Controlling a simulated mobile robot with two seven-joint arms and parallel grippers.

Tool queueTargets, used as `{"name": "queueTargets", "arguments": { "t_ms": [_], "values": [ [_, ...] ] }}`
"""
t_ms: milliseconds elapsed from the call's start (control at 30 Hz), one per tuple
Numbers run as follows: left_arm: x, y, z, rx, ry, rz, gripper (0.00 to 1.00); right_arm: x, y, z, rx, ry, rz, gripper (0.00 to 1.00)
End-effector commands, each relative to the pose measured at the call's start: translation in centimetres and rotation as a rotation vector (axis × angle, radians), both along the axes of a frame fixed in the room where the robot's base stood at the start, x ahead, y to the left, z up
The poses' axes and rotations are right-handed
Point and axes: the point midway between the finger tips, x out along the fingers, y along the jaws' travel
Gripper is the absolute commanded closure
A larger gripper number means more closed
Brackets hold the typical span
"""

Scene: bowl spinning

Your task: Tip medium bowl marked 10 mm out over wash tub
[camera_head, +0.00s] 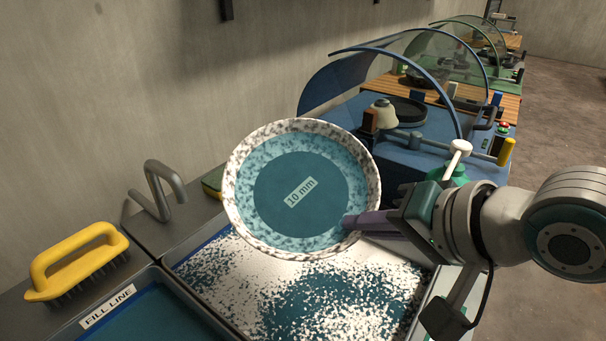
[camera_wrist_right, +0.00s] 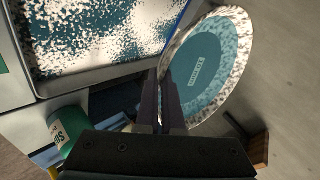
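The medium bowl (camera_head: 262,190) is teal inside with a "10 mm" label, and white speckled foam coats its wall and rim. It is held in the air, tilted steeply, with its opening facing the head camera. My right gripper (camera_head: 352,222) is shut on its lower right rim. The wrist view shows the two fingers (camera_wrist_right: 168,92) at the edge of the bowl (camera_wrist_right: 232,62). The wash tub (camera_head: 330,315) lies below, with patchy white foam on teal; it also shows in the wrist view (camera_wrist_right: 90,40). The bowl hides its far part. My left gripper is not in view.
A yellow-handled brush (camera_head: 75,262) lies at left beside a second basin (camera_head: 150,315) labelled "FILL LINE". A grey faucet (camera_head: 160,190) and a sponge (camera_head: 212,182) are behind. A green bottle (camera_wrist_right: 66,130) stands near my right gripper. A blue shielded machine (camera_head: 400,140) is beyond.

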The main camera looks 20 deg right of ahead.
Motion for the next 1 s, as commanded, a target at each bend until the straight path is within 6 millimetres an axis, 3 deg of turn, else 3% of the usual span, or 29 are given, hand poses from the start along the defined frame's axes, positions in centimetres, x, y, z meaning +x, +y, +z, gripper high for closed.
{"name": "queueTargets", "arguments": {
  "t_ms": [33, 700, 1000],
  "values": [
    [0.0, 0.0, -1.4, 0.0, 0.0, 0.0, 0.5, -0.1, 0.1, -0.8, -0.003, -0.029, 0.0, 1.0],
    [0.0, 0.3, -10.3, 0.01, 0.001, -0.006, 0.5, 0.5, -0.1, -4.0, -0.099, -0.453, -0.001, 1.0],
    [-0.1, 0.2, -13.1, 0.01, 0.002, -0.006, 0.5, 0.6, -0.1, -4.5, -0.125, -0.573, -0.001, 1.0]
  ]
}}
